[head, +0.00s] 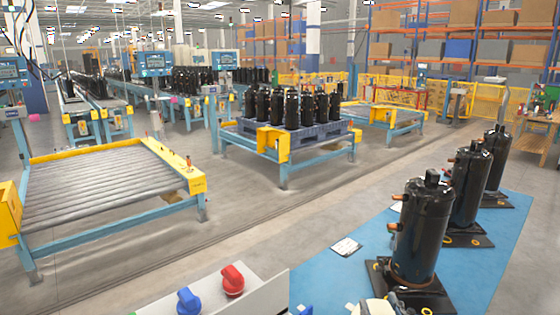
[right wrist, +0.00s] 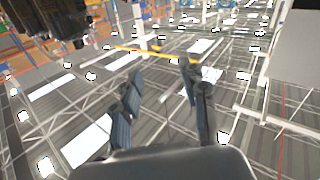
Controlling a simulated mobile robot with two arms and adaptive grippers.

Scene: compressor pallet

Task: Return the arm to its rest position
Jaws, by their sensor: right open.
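My right gripper (right wrist: 163,74) shows in the right wrist view with its two dark fingers spread apart. Nothing is between them, and the ceiling lies behind. In the head view only a small pale and dark part, perhaps of my right arm, shows at the bottom edge, and the fingers cannot be made out there. My left gripper is in neither view. Three black compressors stand upright in a row at the right of the head view: the near one (head: 420,232), the middle one (head: 467,185) and the far one (head: 496,150).
The compressors stand on a blue surface (head: 345,278). A pale panel with a red knob (head: 232,280) and a blue knob (head: 189,300) is at the bottom. A roller conveyor (head: 105,185) is at left. A blue pallet (head: 245,126) with several compressors stands behind. Grey floor lies between.

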